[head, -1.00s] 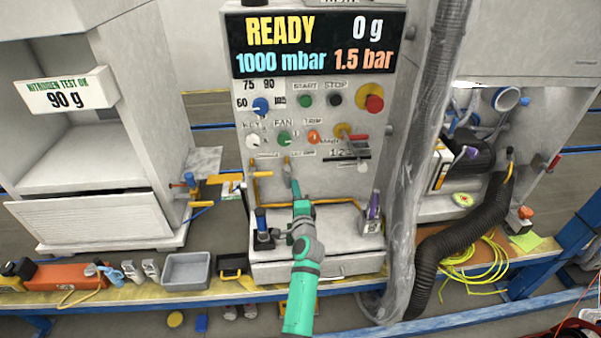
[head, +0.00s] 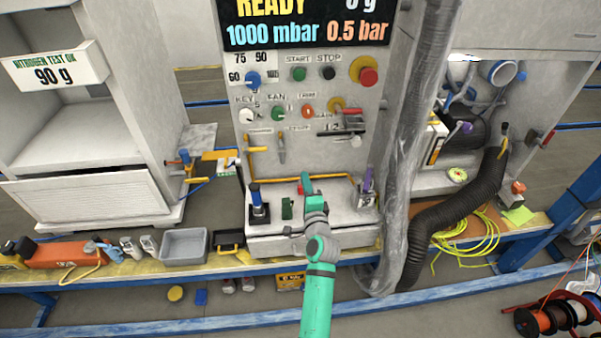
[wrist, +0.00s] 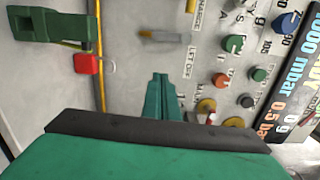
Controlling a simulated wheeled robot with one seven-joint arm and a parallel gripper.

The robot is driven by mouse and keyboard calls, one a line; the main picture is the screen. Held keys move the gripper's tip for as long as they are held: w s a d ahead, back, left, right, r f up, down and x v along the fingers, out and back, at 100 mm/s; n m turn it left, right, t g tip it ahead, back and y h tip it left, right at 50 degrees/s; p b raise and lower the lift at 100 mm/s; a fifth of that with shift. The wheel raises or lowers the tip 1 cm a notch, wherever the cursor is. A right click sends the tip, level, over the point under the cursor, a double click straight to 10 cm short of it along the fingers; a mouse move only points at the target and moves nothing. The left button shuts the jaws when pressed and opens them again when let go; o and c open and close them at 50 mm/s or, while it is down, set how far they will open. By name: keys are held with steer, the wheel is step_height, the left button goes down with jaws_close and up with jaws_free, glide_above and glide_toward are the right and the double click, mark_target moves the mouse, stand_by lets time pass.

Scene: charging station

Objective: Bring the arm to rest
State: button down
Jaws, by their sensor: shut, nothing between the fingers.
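My arm is teal and grey and reaches up from the bottom of the head view. My gripper (head: 306,180) is in front of the charging station's panel (head: 312,85), above the pale ledge (head: 335,195). In the wrist view the gripper (wrist: 160,82) shows as narrow green fingers, shut and empty, with the panel's knobs behind and to the right. A small green block-like fitting (head: 287,208) stands on the ledge just left of the arm. It shows at upper left in the wrist view (wrist: 52,27), with a red part (wrist: 87,64) beside it, apart from the fingers.
A blue-topped dark fitting (head: 258,207) stands on the ledge's left, and a purple-topped one (head: 366,192) on its right. A clear-wrapped hose (head: 415,130) hangs right of the panel. A grey bin (head: 184,244) sits on the bench at left. The display (head: 308,25) reads 0.5 bar.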

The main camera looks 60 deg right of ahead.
steer(key=s+a+f+n+t+y, duration=0.15)
steer(key=a+f+n, duration=0.35)
steer(key=a, duration=0.7)
steer(key=s+a+f+n+t+y, duration=0.1)
steer(key=s+a+f+n+y, duration=0.15)
steer(key=a+n, duration=0.7)
steer(key=s+a+f+n+t+y, duration=0.1)
steer(key=a+f+n+y, duration=0.2)
steer(key=a, duration=1.2)
steer(key=s+a+r+n+y, duration=0.3)
steer(key=s+a+n, duration=0.2)
steer(key=a, duration=0.7)
steer(key=s+a+r+n+y, duration=0.3)
steer(key=s+a+n, duration=0.3)
steer(key=a, duration=0.6)
steer(key=s+t+y, duration=0.1)
steer(key=s, duration=0.1)
steer(key=shift+s+a+r, duration=0.3)
steer(key=shift+s, duration=0.1)
